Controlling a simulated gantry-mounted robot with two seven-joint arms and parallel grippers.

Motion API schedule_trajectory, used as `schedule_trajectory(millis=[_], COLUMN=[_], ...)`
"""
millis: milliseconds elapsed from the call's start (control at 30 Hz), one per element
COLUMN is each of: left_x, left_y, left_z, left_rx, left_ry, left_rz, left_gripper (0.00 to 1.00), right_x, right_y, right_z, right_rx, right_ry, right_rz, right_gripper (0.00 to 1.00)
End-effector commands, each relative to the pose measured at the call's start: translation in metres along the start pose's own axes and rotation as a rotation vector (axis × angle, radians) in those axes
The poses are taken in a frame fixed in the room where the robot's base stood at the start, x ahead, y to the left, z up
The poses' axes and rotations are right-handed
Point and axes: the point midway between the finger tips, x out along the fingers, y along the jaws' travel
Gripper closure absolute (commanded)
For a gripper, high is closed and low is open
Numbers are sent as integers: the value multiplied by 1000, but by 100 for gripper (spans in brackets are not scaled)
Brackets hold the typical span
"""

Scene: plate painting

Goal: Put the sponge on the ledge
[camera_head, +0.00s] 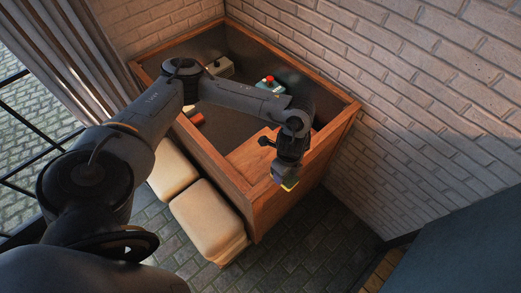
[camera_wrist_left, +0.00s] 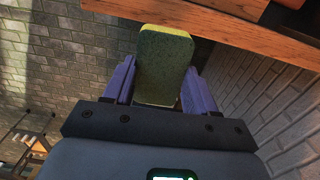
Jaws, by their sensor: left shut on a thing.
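The sponge (camera_wrist_left: 165,62) is a yellow-green block with rounded corners. My left gripper (camera_wrist_left: 162,78) is shut on it, with one purple finger on each side. In the head view only a thin yellow edge of the sponge (camera_head: 290,185) shows beneath my left gripper (camera_head: 287,177). The gripper points down over the near right corner of a large wooden-sided box. The wooden rim (camera_head: 335,137) of this box looks like the ledge, and a wood-coloured surface (camera_head: 250,155) lies inside it. In the wrist view a wooden edge (camera_wrist_left: 225,32) runs beyond the sponge; I cannot tell whether they touch.
Inside the box are a device with a red button (camera_head: 270,84), a pale boxy item (camera_head: 220,67) and a small red item (camera_head: 196,119). Padded beige seats (camera_head: 207,219) stand along its near left side. A brick wall (camera_head: 430,90) rises close on the right.

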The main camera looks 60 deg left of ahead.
Motion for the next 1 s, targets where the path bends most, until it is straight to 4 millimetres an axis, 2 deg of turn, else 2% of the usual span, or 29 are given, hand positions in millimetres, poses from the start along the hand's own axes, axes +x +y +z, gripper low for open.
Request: schedule_trajectory(millis=[33, 200, 600, 800, 1000], left_x=[-2, 0, -10, -19, -26], left_y=[10, 29, 58, 68, 73], left_z=[14, 48, 113, 139, 154], left_rx=[-3, -6, -2, 15, 33], left_ry=[-2, -3, -6, -4, -1], left_rz=[7, 6, 7, 5, 4], left_gripper=[71, 71, 71, 71, 71], right_x=[-8, -16, -32, -38, -41], right_y=[0, 1, 3, 3, 2], right_z=[-2, -4, -8, -10, -11], right_rx=[0, -1, -5, -5, -4], right_ry=[-1, -4, -7, -7, -7], right_rz=[0, 1, 5, 4, 4], right_gripper=[57, 57, 57, 57, 57])
